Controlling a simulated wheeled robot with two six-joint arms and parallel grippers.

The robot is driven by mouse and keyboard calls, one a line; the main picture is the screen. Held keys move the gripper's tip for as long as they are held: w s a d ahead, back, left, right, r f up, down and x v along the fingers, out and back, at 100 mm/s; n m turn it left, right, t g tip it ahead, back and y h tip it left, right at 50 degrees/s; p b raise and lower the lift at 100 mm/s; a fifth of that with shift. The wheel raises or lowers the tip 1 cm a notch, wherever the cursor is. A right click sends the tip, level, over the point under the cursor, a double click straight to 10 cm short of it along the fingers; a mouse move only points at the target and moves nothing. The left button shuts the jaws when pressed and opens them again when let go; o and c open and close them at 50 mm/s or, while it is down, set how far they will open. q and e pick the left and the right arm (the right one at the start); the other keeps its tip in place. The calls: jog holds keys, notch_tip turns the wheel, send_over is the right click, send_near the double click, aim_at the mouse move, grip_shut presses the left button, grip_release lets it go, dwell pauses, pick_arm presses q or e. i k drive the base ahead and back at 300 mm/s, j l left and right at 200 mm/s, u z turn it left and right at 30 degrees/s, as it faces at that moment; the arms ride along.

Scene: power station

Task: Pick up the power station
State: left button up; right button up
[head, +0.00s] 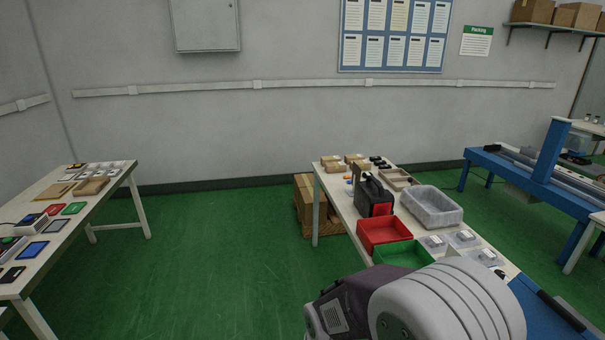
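The likely power station is a dark box (374,197) with a carry handle on top. It stands upright on the white table right of the middle in the head view, just behind a red bin. A reddish patch shows low on its near side. Neither of my grippers shows in the head view. Only a white and dark rounded part of my own body shows at the bottom, in front of the near part of that table.
The red bin (384,232), a green bin (403,254) and a grey tray (432,206) crowd the table (341,206). Cardboard boxes (306,203) stand beside it. Another table (118,182) is at left. Open green floor (215,250) lies between. A blue-framed conveyor (540,165) is at right.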

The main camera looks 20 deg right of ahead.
aim_at(372, 199)
jog(key=i+z, duration=0.25)
jog(key=i, duration=0.3)
jog(key=i+z, duration=0.2)
jog(key=i, duration=0.3)
jog(key=i+j+z, duration=0.1)
jog(key=i+z, duration=0.15)
jog(key=i, duration=0.3)
jog(key=i+j+z, duration=0.2)
jog(key=i, duration=0.3)
jog(key=i+j+z, duration=0.1)
jog(key=i+z, duration=0.2)
jog(key=z, duration=0.15)
jog(key=i+j+z, duration=0.2)
jog(key=z, duration=0.3)
jog(key=i+j+z, duration=0.25)
jog(key=z, duration=0.2)
jog(key=i+j+z, duration=0.15)
jog(key=j+z, duration=0.3)
jog(key=i+j+z, duration=0.1)
jog(key=j+z, duration=1.3)
